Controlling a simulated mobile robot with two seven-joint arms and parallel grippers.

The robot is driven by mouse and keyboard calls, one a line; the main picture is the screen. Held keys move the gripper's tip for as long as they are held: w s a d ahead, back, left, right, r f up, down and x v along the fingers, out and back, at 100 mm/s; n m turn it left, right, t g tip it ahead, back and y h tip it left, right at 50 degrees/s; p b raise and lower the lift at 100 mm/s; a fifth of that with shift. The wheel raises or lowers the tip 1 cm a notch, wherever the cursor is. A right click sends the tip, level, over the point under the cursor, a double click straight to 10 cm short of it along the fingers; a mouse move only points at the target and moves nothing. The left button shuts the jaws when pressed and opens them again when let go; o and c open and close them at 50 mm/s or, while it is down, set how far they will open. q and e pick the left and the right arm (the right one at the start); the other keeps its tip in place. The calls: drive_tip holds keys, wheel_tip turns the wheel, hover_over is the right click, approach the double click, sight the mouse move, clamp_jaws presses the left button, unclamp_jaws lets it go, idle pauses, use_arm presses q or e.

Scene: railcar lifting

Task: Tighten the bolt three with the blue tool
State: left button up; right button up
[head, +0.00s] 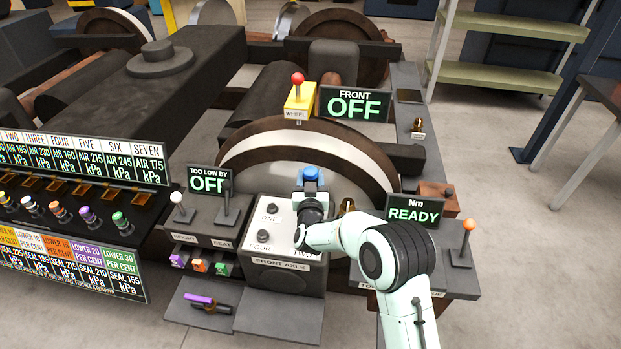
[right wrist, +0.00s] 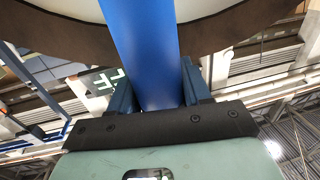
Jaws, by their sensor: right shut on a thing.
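The blue tool (head: 311,173) shows as a blue top above my right gripper (head: 312,186) in the head view. In the right wrist view the blue tool (right wrist: 142,50) stands as a smooth blue shaft between the two fingers, which are shut on it. The gripper is over the light front axle plate (head: 283,212). Bolt one (head: 271,208) and bolt four (head: 263,236) show as dark knobs on it; a TWO label is at its right edge. Bolt three is hidden behind my gripper and wrist. Whether the tool touches a bolt cannot be seen. My left gripper is not in view.
A torque display (head: 412,213) reads "Nm READY" to the right, near an orange-knobbed lever (head: 468,226). A "TOO LOW BY" display (head: 209,180) and levers stand left. The large wheel (head: 370,160) rises close behind the plate. A purple-handled tool (head: 200,299) lies on the lower shelf.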

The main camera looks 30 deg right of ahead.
sight(310, 167)
idle(0.5)
drive_tip(key=shift+r+p, duration=1.95)
drive_tip(key=shift+r, duration=1.6)
drive_tip(key=shift+f, duration=0.1)
